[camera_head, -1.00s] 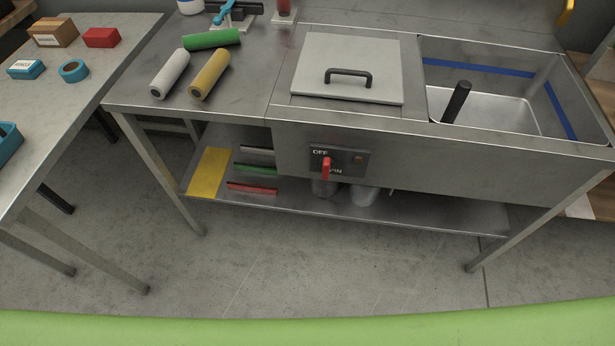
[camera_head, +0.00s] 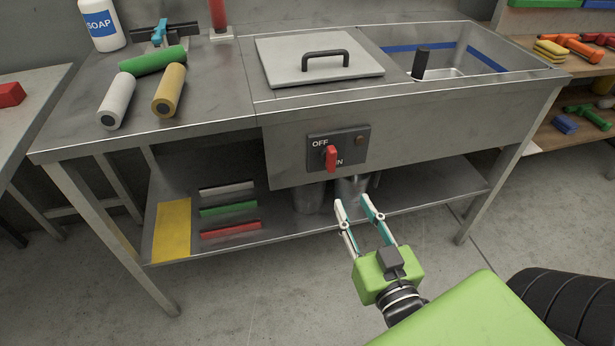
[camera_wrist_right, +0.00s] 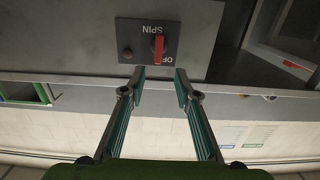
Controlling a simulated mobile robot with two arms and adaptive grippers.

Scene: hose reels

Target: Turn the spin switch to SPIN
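The spin switch is a red lever (camera_head: 331,158) on a dark plate (camera_head: 350,147) on the front of the steel sink bench. The plate reads OFF at upper left; the lever partly covers the word SPIN. In the right wrist view the red lever (camera_wrist_right: 159,46) appears upside down, ahead of the fingertips. My right gripper (camera_head: 355,202) is open and empty, below the plate and apart from it. In the right wrist view its fingers (camera_wrist_right: 160,73) are spread, with the lever between their lines. My left gripper is not in view.
A lidded compartment (camera_head: 270,60) and a sink basin (camera_head: 505,62) are above the panel. A lower shelf (camera_head: 290,228) holds metal pots and coloured bars. Rolls lie on the left of the bench. A wooden shelf (camera_head: 560,135) stands at right. Floor in front is open.

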